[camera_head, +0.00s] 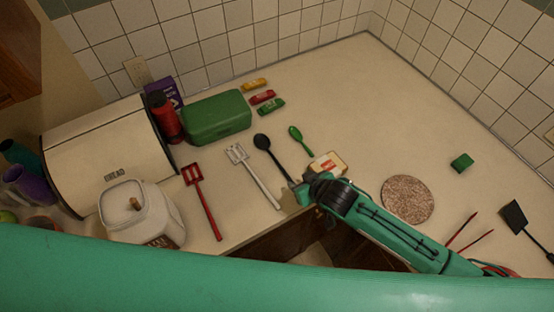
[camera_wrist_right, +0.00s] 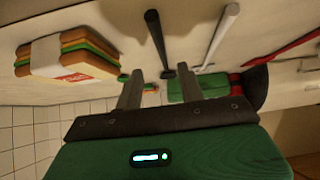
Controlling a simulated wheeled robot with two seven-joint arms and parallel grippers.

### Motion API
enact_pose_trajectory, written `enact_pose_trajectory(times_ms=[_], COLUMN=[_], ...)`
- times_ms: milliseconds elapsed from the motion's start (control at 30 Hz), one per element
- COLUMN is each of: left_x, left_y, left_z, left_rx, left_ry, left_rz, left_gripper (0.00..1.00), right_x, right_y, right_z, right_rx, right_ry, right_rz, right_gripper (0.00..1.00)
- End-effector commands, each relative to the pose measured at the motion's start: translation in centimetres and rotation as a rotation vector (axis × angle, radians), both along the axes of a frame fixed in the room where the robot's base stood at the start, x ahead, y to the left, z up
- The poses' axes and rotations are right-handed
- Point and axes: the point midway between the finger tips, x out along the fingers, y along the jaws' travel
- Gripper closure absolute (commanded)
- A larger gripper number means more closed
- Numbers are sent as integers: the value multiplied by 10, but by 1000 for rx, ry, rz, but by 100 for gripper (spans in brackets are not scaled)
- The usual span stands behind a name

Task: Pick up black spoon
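The black spoon (camera_head: 263,143) lies on the counter in the head view. Its bowl points away and its handle runs down toward my right gripper (camera_head: 301,187). In the right wrist view the dark spoon handle (camera_wrist_right: 157,40) shows just beyond and between the fingertips of the right gripper (camera_wrist_right: 160,74). The two fingers are apart with nothing between them that I can see being gripped. Whether a finger touches the handle I cannot tell. The left gripper is not in view.
A white slotted spatula (camera_head: 238,155) lies left of the spoon, a green spoon (camera_head: 297,135) and a packaged sandwich (camera_head: 328,163) right of it. A red spatula (camera_head: 193,176), green box (camera_head: 217,117) and bread bin (camera_head: 100,150) are farther left. A round speckled mat (camera_head: 407,199) lies right.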

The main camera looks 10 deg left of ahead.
Motion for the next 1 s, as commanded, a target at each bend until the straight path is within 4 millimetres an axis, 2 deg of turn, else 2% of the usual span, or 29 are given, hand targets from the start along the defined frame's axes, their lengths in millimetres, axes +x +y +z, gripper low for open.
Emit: enact_pose_trajectory(times_ms=[167, 367, 600, 900, 1000], left_x=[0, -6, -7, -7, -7], left_y=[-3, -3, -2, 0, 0], left_z=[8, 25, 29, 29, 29], left_rx=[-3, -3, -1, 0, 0], left_ry=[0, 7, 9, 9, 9], left_rz=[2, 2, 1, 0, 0], left_gripper=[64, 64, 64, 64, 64], right_x=[4, 15, 25, 27, 26], right_y=[4, 15, 23, 23, 23], right_z=[-5, -20, -37, -40, -40], right_rx=[-2, -2, -1, -1, -1], right_ry=[0, 1, -1, 0, 0], right_rz=[0, -1, 0, -1, -1], right_gripper=[61, 61, 61, 61, 81])
